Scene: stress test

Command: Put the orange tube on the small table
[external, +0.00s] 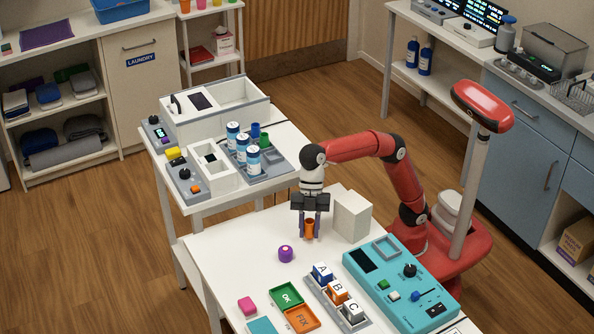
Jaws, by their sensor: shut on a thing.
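The orange tube (309,228) is upright between the fingers of my gripper (310,230), low over the near white table (225,250). My gripper points straight down and is shut on the tube. I cannot tell whether the tube's bottom touches the tabletop. Which surface is the small table is not clear from this view; a second white table (205,208) with devices adjoins at the back left, and a small white shelf stand (205,66) is at the far wall.
A white block (351,216) stands just right of my gripper. A purple knob-like object (285,253) is in front. A teal panel (400,285), a rack of lettered blocks (337,297) and green and orange trays (287,297) fill the front. The tabletop's left part is clear.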

